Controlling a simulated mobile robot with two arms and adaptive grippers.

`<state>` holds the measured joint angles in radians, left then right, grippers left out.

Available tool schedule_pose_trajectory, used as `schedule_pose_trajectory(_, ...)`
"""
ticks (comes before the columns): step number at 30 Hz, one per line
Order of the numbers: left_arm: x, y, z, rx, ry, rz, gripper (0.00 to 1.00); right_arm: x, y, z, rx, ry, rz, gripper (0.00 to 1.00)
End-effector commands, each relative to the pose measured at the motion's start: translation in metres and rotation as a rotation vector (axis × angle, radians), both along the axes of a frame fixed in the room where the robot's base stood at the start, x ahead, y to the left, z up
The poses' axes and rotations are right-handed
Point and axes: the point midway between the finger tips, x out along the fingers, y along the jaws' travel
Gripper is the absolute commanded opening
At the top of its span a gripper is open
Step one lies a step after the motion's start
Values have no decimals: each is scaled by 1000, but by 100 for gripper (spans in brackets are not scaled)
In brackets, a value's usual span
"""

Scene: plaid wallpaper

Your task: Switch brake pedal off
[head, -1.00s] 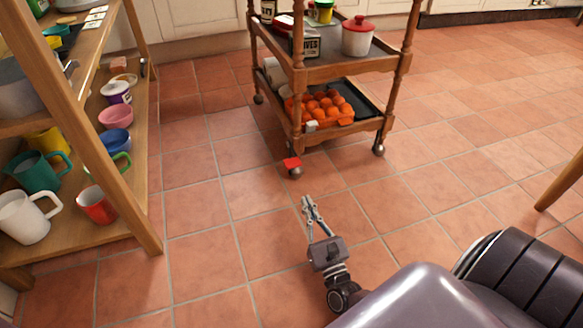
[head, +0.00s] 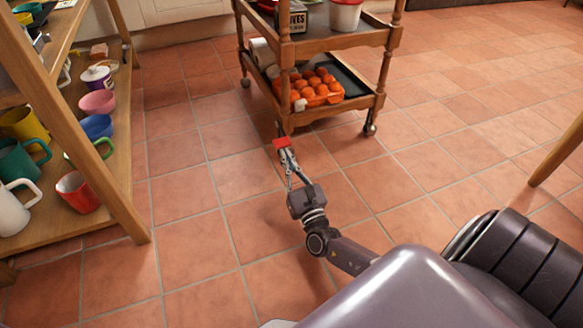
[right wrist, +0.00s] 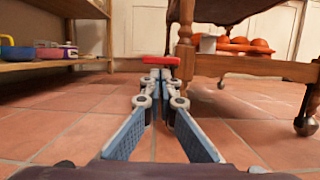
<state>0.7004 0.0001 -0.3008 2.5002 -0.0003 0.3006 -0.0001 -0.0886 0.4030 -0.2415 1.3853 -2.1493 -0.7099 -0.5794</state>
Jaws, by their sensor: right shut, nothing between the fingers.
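The brake pedal (head: 281,143) is a small red plate at the near left caster of the wooden trolley (head: 350,104), low over the floor. It also shows in the right wrist view (right wrist: 160,60), straight ahead of the fingers. My right gripper (head: 287,153) is shut and empty, its fingertips at the near edge of the pedal. Its closed tips (right wrist: 160,76) appear just below the red plate in the right wrist view. I cannot tell whether they touch it. The caster under the pedal is mostly hidden. My left gripper is not in view.
A wooden shelf rack (head: 90,155) with mugs and bowls stands at the left. An orange tray of round items (head: 316,88) is on the trolley's lower shelf. A wooden leg (head: 560,155) stands at the right. The tiled floor between them is clear.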

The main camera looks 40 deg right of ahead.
Motion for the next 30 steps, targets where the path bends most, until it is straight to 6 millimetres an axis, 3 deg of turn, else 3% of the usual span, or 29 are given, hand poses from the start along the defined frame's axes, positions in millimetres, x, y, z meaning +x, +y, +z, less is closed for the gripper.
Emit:
schedule_pose_trajectory(14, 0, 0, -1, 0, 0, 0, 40, 5, -1, 3, 1, 1, 0, 0)
schedule_pose_trajectory(30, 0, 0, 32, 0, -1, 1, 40, 4, -1, 11, 27, 109, -1, 0)
